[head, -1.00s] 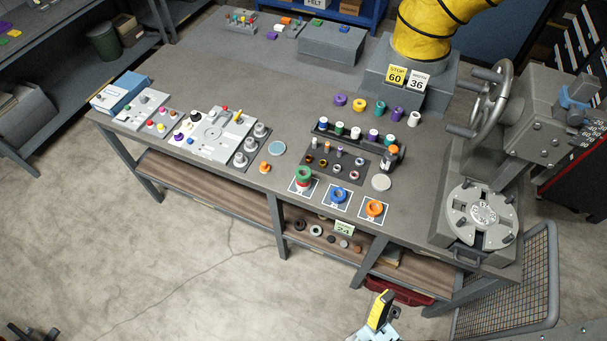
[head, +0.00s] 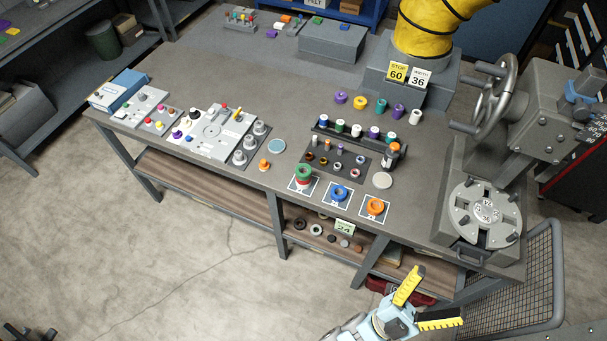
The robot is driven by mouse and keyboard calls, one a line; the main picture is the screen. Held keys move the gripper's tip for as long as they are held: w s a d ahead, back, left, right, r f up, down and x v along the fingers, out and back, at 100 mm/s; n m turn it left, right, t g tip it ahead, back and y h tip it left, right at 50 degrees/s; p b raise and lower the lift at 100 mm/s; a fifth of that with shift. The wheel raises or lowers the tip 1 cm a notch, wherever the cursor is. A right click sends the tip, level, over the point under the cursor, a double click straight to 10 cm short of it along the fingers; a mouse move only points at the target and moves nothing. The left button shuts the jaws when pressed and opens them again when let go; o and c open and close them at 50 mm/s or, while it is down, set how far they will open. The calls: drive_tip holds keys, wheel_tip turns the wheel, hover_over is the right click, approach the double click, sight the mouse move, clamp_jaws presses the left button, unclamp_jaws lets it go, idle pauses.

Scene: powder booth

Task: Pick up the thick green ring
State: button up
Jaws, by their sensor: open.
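A thick green ring (head: 303,171) lies on top of a red ring (head: 303,182) on the left one of three white-bordered cards near the table's front edge. My gripper (head: 436,296) is at the lower right, in front of the table and apart from the rings. Its two yellow-padded fingers are spread wide with nothing between them.
A blue ring (head: 339,193) and an orange ring (head: 375,206) sit on the cards to the right. Behind them is a dark rack (head: 350,140) with several spools. A grey press (head: 482,210) stands at the table's right end. A small orange piece (head: 263,165) is to the left.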

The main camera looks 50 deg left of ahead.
drive_tip(key=w+a+f+m+g+y+b, duration=0.1)
drive_tip(key=w+a+f+m+g+b, duration=0.15)
drive_tip(key=w+f, duration=0.3)
drive_tip(key=w+a+f+m+g+y+b, duration=0.1)
drive_tip(key=w+f+m+g, duration=0.35)
drive_tip(key=f, duration=0.25)
drive_tip(key=m+g+y+b, duration=0.7)
drive_tip(key=g+y+b, duration=0.1)
drive_tip(key=g+y, duration=0.85)
approach(305, 176)
drive_tip(key=shift+t+y, duration=0.35)
drive_tip(key=shift+t, duration=0.1)
drive_tip(key=shift+s+f+x, duration=0.15)
drive_tip(key=shift+f+x, duration=0.05)
drive_tip(key=shift+x, duration=1.1)
drive_tip(key=shift+s+f+x, duration=0.15)
drive_tip(key=shift+f+x, duration=0.05)
drive_tip(key=shift+x, duration=1.1)
drive_tip(key=shift+s+f+x, duration=0.15)
drive_tip(key=shift+f+x, duration=0.05)
drive_tip(key=shift+x, duration=1.1)
drive_tip(key=shift+w+r+x, duration=0.1)
drive_tip(key=shift+w+x, duration=0.05)
drive_tip(key=shift+x, duration=0.6)
drive_tip(key=shift+w+r+x, duration=0.1)
drive_tip(key=shift+x, duration=1.7)
